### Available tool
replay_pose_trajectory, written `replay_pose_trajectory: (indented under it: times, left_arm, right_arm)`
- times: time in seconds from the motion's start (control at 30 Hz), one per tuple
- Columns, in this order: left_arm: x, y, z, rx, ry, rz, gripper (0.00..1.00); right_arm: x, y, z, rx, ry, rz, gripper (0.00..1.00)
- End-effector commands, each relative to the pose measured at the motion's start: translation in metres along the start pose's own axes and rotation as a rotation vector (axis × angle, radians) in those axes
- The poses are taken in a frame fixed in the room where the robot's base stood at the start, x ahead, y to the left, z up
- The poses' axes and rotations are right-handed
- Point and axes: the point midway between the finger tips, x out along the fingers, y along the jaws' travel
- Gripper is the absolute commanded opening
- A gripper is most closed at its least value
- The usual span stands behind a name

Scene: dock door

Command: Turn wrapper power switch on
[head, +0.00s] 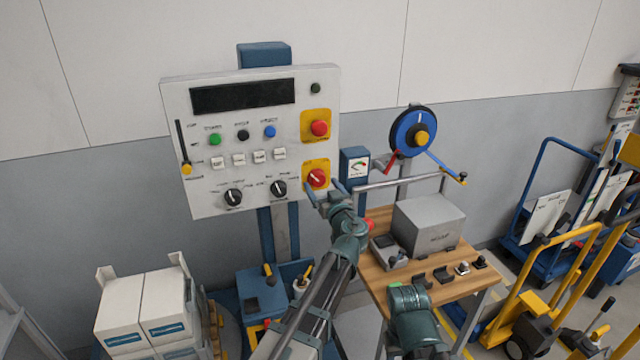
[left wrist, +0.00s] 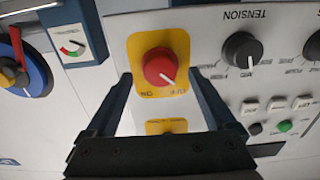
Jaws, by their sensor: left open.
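The wrapper control panel (head: 250,165) is a white board with a dark display. Its power switch (head: 317,178) is a red rotary knob on a yellow plate at the lower right. In the left wrist view the red knob (left wrist: 160,67) appears upside down, and its white pointer is turned toward the OFF label, away from ON. My left gripper (head: 325,188) is open in front of the knob. In the left wrist view its fingers (left wrist: 160,78) stand on either side of the knob, with no clear contact. My right gripper does not show.
A red emergency button (head: 319,128) on a yellow plate sits above the switch. The TENSION knob (left wrist: 242,50) is beside it. A blue gauge box (head: 354,166) and a wooden table (head: 378,275) with a grey box (head: 428,225) stand to the right.

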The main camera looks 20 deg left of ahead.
Motion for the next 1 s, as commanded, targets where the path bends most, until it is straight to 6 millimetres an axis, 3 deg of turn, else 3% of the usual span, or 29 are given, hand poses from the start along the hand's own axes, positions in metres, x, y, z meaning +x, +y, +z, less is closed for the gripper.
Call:
replay_pose_trajectory:
  times: [0.2,0.57,1.0]
  left_arm:
    - [0.020,0.000,0.000,0.000,0.000,-0.001,0.89]
    - [0.023,0.000,0.000,0.000,0.000,0.000,0.89]
    - [0.022,0.000,0.000,0.000,0.000,0.000,0.12]
  right_arm:
    - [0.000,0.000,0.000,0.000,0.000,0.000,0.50]
    - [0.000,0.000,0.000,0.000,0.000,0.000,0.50]
    - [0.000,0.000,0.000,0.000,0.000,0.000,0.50]
